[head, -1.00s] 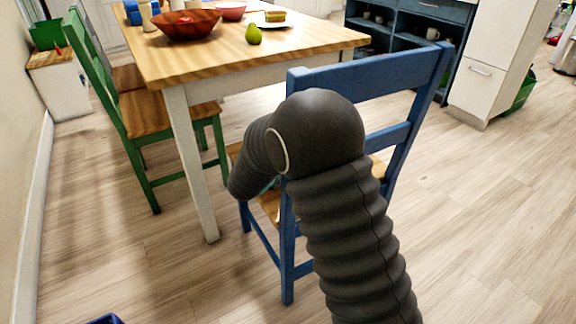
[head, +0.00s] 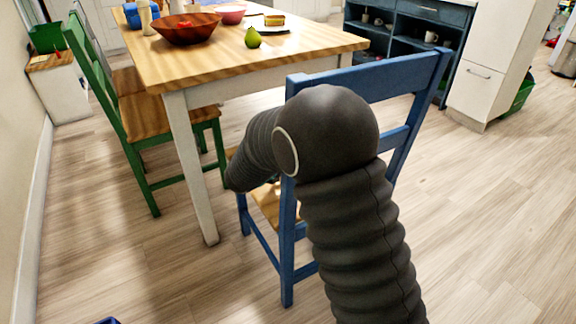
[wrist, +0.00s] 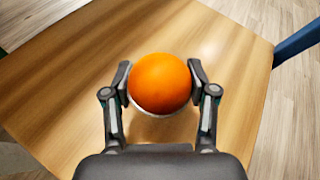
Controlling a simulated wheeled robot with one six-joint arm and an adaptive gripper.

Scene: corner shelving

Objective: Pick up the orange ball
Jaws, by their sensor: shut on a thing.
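The orange ball (wrist: 160,83) is between the two fingers of my gripper (wrist: 160,88) in the wrist view. The fingers are shut on it from the left and right sides. The ball is over the wooden seat (wrist: 235,70) of the blue chair; I cannot tell how far it is from the seat. A thin pale rim shows just under the ball. In the head view my dark arm hides the gripper and the ball.
The blue chair (head: 395,80) stands beside the wooden table (head: 150,73). On the table are a red-brown bowl (head: 185,32) and a green pear (head: 252,38). A green chair (head: 125,120) stands at the left. The floor at right (head: 480,220) is clear.

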